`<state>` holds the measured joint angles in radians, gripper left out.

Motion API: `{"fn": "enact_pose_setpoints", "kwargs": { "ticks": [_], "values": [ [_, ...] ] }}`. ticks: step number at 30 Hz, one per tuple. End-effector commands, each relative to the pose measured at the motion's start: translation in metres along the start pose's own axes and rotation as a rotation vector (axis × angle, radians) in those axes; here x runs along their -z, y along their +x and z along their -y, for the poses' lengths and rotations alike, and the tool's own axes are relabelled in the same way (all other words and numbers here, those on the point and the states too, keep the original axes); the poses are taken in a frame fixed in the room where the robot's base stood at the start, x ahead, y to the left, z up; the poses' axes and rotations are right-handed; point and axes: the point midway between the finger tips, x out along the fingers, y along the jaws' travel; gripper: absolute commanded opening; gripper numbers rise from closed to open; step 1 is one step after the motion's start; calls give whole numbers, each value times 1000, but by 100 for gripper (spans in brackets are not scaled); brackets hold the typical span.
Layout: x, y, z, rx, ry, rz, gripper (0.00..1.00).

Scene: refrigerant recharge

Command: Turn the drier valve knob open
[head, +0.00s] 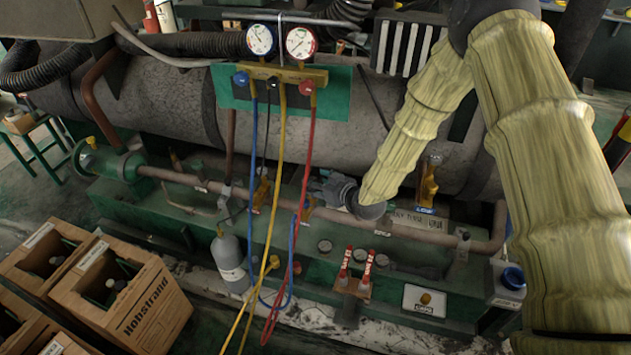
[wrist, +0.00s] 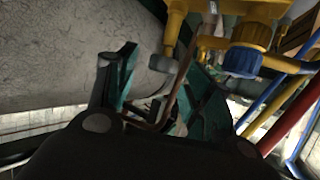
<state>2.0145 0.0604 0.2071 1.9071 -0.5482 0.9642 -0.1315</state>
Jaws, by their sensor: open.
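My gripper (wrist: 160,80) is open, with its two green-lined fingers apart and nothing clear between them in the wrist view. In the head view it is a small dark shape (head: 340,190) at the end of my yellow-sleeved arm, partly hidden, pointing left over the pipework. A yellow valve body with a blue knob (wrist: 244,61) is at the upper right of the wrist view, beyond the right finger. A yellow valve (head: 262,192) stands on the pipe behind the hoses. Another yellow valve (head: 428,188) is right of my forearm. I cannot tell which knob is the drier's.
Blue, yellow and red hoses hang from the gauge manifold (head: 280,75), left of my gripper. A green cylinder (head: 115,165) is at the pipe's left end. A grey bottle (head: 228,258) and red-handled valves (head: 356,265) are lower down.

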Motion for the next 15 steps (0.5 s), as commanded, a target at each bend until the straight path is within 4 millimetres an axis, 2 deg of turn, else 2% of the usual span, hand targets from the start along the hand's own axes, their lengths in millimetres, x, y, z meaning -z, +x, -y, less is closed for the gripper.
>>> {"fn": "enact_pose_setpoints", "kwargs": {
  "ticks": [9, 15],
  "values": [
    [0, -58, 0, 0, 2, 0, 51],
    [0, -87, 0, 0, 1, 0, 51]
  ]
}}
